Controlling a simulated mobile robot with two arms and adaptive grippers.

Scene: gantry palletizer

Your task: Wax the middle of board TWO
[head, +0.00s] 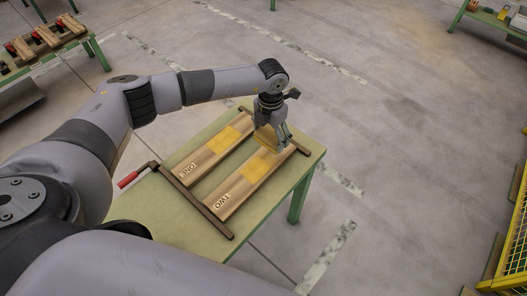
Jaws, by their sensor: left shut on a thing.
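Board TWO (230,199) is a brown wooden board lying flat on the green table, with its label at the near end. A yellow patch (257,168) covers its middle. My left gripper (272,138) is above the far part of board TWO, beyond the patch's centre. It is shut on a yellowish-tan block (264,138), which is low over the board; I cannot tell whether it touches. The gripper and block hide part of the board's far end. My right gripper is not in view.
Board ONE (195,166) lies parallel on the left, also with a yellow patch (224,138). A dark bar (200,208) with a red-handled clamp (129,179) crosses the near ends. The green table (150,211) has bare room at its near left. A yellow fence (513,232) stands at right.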

